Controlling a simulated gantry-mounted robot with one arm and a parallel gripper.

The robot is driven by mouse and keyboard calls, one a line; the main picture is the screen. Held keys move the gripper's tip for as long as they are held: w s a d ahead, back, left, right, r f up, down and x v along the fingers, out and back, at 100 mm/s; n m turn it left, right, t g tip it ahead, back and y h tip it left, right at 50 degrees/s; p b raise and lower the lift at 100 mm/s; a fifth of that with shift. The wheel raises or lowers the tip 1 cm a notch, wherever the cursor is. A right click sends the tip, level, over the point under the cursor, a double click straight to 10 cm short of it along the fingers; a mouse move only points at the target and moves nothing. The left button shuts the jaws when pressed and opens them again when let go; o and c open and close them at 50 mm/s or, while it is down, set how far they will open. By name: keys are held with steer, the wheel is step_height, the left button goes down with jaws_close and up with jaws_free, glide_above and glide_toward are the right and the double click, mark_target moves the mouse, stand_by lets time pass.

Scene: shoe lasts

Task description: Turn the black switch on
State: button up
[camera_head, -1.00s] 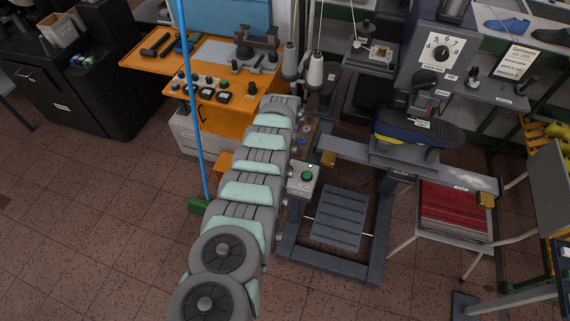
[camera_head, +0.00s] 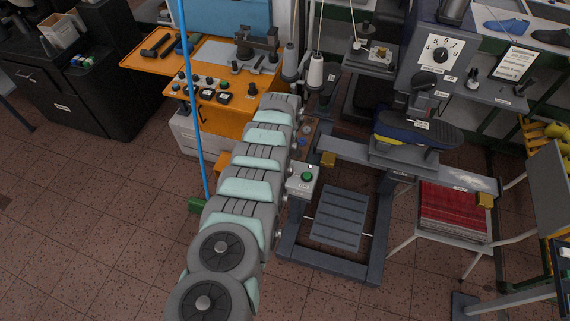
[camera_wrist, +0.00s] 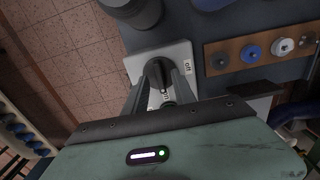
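The black switch (camera_wrist: 157,73) is a round knob with a dark grip on a white plate (camera_wrist: 134,65) in the wrist view. An "off" label shows on the plate to the knob's right, and another label, partly hidden, shows below the knob. My gripper (camera_wrist: 161,80) has its two fingers apart, one on each side of the knob. I cannot tell whether either finger touches it. In the head view my arm hides the gripper, and I cannot make out the switch there.
A brown strip with several round buttons (camera_wrist: 252,53) lies right of the plate, and a dark cylinder (camera_wrist: 132,8) stands above it. In the head view, a grey box with a green button (camera_head: 303,179) sits beside my arm. An orange bench (camera_head: 235,112) stands behind it.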

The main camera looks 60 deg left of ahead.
step_height(320, 180, up, 3)
steer(key=shift+f+p, duration=0.2)
steer(key=shift+p, duration=0.45)
step_height(320, 180, up, 7)
steer(key=b, duration=0.1)
steer(key=shift+r, duration=0.2)
